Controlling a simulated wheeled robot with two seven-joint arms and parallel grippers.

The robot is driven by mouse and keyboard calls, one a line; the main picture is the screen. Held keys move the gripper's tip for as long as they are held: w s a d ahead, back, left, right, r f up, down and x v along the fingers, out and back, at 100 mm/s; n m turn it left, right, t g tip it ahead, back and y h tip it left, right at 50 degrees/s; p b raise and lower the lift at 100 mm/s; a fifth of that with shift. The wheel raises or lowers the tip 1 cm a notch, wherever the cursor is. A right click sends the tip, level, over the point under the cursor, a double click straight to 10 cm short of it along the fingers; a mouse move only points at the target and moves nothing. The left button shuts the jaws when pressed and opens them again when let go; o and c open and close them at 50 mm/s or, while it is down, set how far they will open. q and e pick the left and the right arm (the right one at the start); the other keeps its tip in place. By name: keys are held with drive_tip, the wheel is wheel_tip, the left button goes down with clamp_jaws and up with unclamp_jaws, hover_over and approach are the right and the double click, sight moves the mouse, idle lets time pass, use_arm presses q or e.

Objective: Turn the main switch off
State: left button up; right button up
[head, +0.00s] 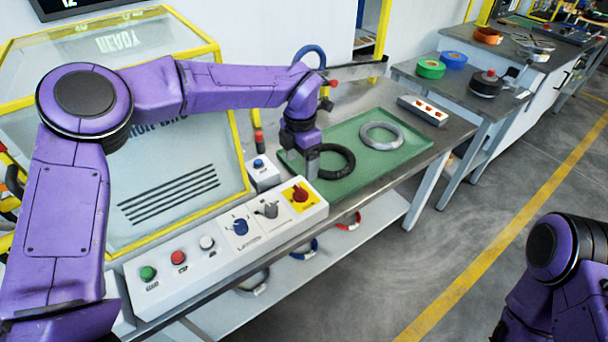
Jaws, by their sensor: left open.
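The main switch (299,194) is a red rotary knob on a yellow plate at the right end of the white control panel (190,262). Which way its handle is turned is too small to tell. My left gripper (312,170) points down just behind and above the switch, apart from it as far as I can see. It is open and seems empty, though its fingers are small here. My right arm shows at the lower right edge; its gripper is out of the picture.
The panel also has a green button (148,273), a red button (178,257), a white button (207,242), a blue knob (240,226) and a grey knob (269,209). A green tray (405,155) behind holds a black coil (347,150) and a grey coil (381,128). A yellow-framed guard (222,100) stands left.

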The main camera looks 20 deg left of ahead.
sight(300, 189)
use_arm(q)
drive_tip(key=f, duration=0.1)
drive_tip(key=s+f, duration=0.1)
drive_tip(key=f, duration=0.1)
drive_tip(key=s+f+p, duration=0.1)
drive_tip(key=shift+d+f, duration=0.1)
drive_tip(key=shift+f, duration=0.3)
drive_tip(key=f, duration=0.1)
drive_tip(key=w+f, duration=0.1)
drive_tip(key=f, duration=0.1)
drive_tip(key=shift+w+f, duration=0.1)
drive_tip(key=shift+w, duration=0.15)
drive_tip(key=shift+s+r, duration=0.2)
drive_tip(key=shift+s, duration=0.1)
drive_tip(key=c, duration=1)
use_arm(e)
drive_tip(key=shift+s+r, duration=0.7)
drive_tip(key=shift+r, duration=0.15)
